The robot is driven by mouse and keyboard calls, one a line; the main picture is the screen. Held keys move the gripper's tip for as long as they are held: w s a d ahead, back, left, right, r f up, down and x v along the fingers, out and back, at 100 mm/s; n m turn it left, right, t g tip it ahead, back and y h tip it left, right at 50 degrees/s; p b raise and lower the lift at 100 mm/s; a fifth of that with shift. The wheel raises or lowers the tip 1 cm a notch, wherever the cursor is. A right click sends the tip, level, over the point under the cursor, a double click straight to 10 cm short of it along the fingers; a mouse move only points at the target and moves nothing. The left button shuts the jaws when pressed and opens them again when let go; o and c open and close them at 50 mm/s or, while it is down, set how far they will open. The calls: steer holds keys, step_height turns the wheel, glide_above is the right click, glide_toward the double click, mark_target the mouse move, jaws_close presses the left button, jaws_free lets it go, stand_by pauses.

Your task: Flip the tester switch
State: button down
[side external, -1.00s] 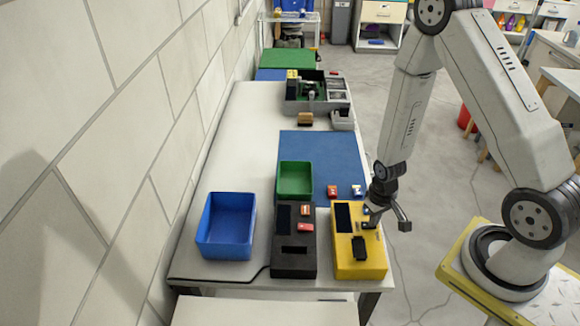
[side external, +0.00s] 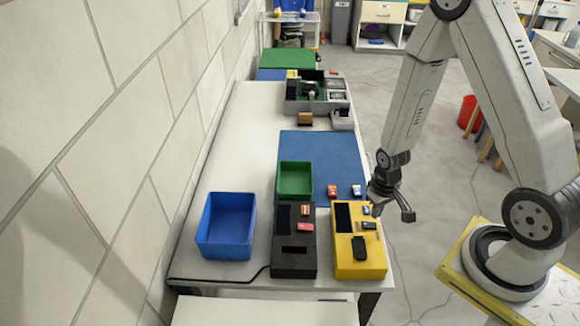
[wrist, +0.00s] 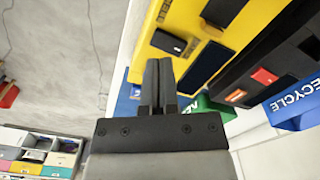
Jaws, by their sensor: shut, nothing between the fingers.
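The yellow tester (side external: 372,263) stands at the table's near right edge. Its face has a dark screen (side external: 344,216), a large black part (side external: 359,247) and a small dark switch-like part (side external: 369,225). In the wrist view the yellow tester (wrist: 144,58) fills the upper middle, with the small dark part (wrist: 168,41) on it and the screen (wrist: 205,66) beside it. My gripper (wrist: 158,64) is shut and empty, its fingertips just below the small dark part in that picture. In the side view my gripper (side external: 376,209) hangs by the tester's right far corner. Which way the switch is set cannot be told.
A black device (side external: 294,263) stands left of the tester. Small red and blue pieces lie on the blue mat (side external: 318,147). Open floor lies right of the table.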

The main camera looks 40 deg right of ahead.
mark_target(371, 225)
steer(key=shift+r, duration=1.85)
steer(key=a+r+n+t, duration=0.2)
steer(key=a+r, duration=0.6)
steer(key=r, duration=0.5)
steer(key=shift+w+r+n+t, duration=0.3)
steer(key=shift+w+n, duration=0.05)
steer(key=shift+n, duration=0.15)
